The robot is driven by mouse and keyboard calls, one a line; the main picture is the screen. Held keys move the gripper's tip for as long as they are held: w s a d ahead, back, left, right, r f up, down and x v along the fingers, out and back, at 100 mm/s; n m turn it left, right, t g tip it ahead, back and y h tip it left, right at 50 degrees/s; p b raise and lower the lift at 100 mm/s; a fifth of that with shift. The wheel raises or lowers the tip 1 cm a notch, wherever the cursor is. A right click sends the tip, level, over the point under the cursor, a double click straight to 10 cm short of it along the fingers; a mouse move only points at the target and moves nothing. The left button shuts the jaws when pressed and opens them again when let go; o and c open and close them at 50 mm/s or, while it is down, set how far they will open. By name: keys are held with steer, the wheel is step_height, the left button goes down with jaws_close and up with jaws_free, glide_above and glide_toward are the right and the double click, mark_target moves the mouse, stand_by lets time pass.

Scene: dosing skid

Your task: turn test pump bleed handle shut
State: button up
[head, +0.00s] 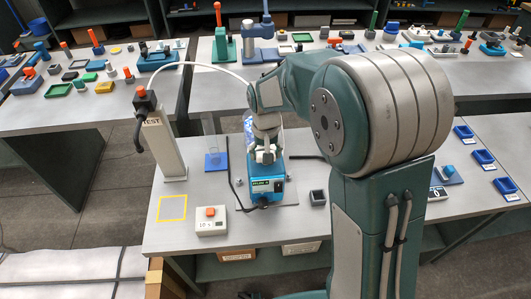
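A blue box-shaped unit with a dark label on its front (267,190), which looks like the test pump, stands on a grey plate on the near bench. My gripper (265,158) points down right at its top, and the fingers look close to or touching it. The fingers and wrist cover the top of the unit, so I cannot make out the bleed handle or whether anything is between the fingers. Thin black bars or leads show at the unit's left and right.
A grey post marked TEST (165,145) with a black and orange top stands left, with a white hose arching towards my arm. A white box with an orange button (211,221), a yellow square outline (172,208) and a dark cup (318,198) are nearby. Blue trays (482,157) stand right.

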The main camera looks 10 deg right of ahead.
steer(key=shift+s+f, duration=0.15)
steer(key=shift+f, duration=0.05)
steer(key=o, duration=1)
steer(key=shift+c, duration=0.2)
steer(key=shift+r, duration=0.1)
steer(key=shift+r, duration=0.2)
step_height(320, 180, up, 12)
steer(key=shift+a+f, duration=0.15)
steer(key=shift+f, duration=0.1)
